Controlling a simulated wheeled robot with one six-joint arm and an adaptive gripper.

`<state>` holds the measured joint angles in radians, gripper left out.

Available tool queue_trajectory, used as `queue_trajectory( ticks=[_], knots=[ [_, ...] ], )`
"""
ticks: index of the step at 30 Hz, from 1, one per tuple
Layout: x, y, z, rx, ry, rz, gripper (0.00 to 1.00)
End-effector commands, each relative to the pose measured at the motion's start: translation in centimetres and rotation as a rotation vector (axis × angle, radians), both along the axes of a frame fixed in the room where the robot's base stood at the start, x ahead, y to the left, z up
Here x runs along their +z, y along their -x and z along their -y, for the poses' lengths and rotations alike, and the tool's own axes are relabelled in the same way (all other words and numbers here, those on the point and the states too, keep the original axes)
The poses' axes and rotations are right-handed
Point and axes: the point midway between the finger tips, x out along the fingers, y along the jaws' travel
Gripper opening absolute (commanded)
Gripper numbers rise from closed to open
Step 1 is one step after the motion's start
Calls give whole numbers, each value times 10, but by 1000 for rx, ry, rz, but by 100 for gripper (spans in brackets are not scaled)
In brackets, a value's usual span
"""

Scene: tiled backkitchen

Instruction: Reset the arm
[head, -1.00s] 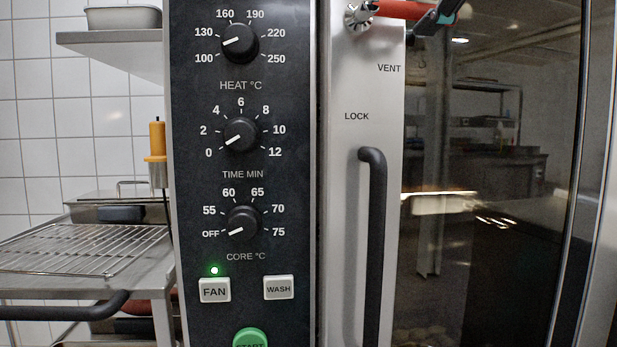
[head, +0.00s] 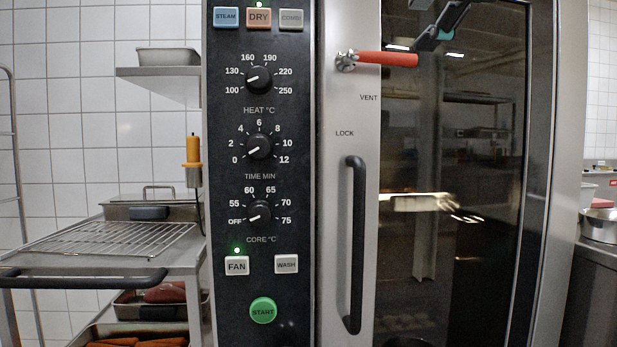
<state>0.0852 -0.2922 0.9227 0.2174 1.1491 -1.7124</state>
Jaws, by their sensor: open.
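My gripper (head: 436,34) shows only in part at the top of the head view, right of centre, in front of the dark oven glass. It is open, with dark fingers and a teal patch, and nothing shows between the fingers. The red lever (head: 388,58) on the oven door lies level and points right. Its tip appears just left of and below my gripper's fingers; a small gap seems to show between them. The rest of my arm is out of view.
The oven's control panel (head: 287,200) has knobs and buttons; the DRY and FAN lights glow green. A black vertical door handle (head: 354,245) stands out below the lever. A trolley with a wire rack (head: 120,245) is at left. A steel counter (head: 603,255) is at right.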

Motion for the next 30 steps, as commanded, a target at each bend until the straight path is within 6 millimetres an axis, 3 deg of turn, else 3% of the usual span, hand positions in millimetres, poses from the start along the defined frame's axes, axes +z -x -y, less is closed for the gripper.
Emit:
queue_trajectory(
  ticks=[11,17,23,30],
  knots=[
    [3,-1,3,-49,-203,-10,47],
    [-14,-17,6,-96,-368,-56,47],
    [-64,-47,13,-193,-595,-167,47],
    [-184,-71,23,-422,-951,-365,47]
  ],
)
